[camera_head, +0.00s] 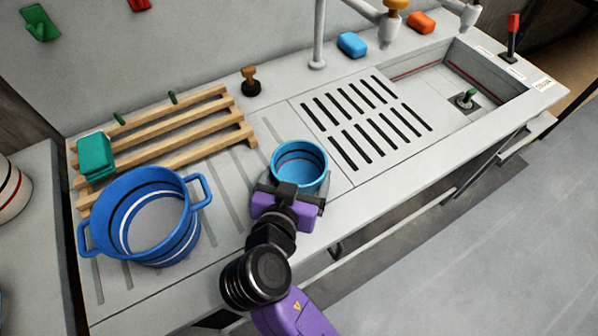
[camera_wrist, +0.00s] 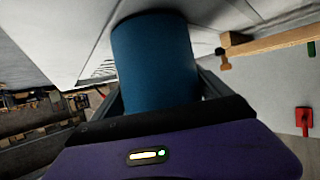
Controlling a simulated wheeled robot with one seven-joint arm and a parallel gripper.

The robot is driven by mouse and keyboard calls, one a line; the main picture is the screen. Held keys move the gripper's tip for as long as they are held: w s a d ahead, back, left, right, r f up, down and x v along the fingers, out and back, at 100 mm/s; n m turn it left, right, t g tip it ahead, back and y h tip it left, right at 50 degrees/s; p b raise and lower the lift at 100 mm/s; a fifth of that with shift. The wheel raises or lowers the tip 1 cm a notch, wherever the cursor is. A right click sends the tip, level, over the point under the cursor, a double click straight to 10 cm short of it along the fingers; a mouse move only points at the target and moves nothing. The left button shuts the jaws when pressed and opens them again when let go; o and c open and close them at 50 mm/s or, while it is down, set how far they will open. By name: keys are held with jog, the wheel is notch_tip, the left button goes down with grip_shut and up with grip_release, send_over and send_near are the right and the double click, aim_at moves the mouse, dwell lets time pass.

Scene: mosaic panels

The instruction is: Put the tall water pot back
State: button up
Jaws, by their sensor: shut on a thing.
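The tall water pot looks like a light blue, open-topped cylinder (camera_head: 299,163) with a red line inside, near the front edge of the counter. My gripper (camera_head: 290,194) is shut on the pot's near side. In the wrist view the blue pot wall (camera_wrist: 155,62) fills the space between the two fingers. The pot looks about upright in the head view. Its lower part is partly hidden by my gripper, and I cannot tell whether its base touches the counter.
A wide blue two-handled pot (camera_head: 152,212) stands left on the ribbed counter (camera_head: 225,235). Behind it is a wooden slatted rack (camera_head: 190,125) with a green block (camera_head: 95,155). Right are a slotted drain grid (camera_head: 365,118) and a sink basin (camera_head: 468,75). A dark-based wooden stopper (camera_head: 250,82) stands behind.

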jog(key=shift+f, duration=0.15)
jog(key=o, duration=1.8)
jog(key=shift+r, duration=0.3)
jog(key=b+v, duration=0.1)
jog(key=v, duration=1.1)
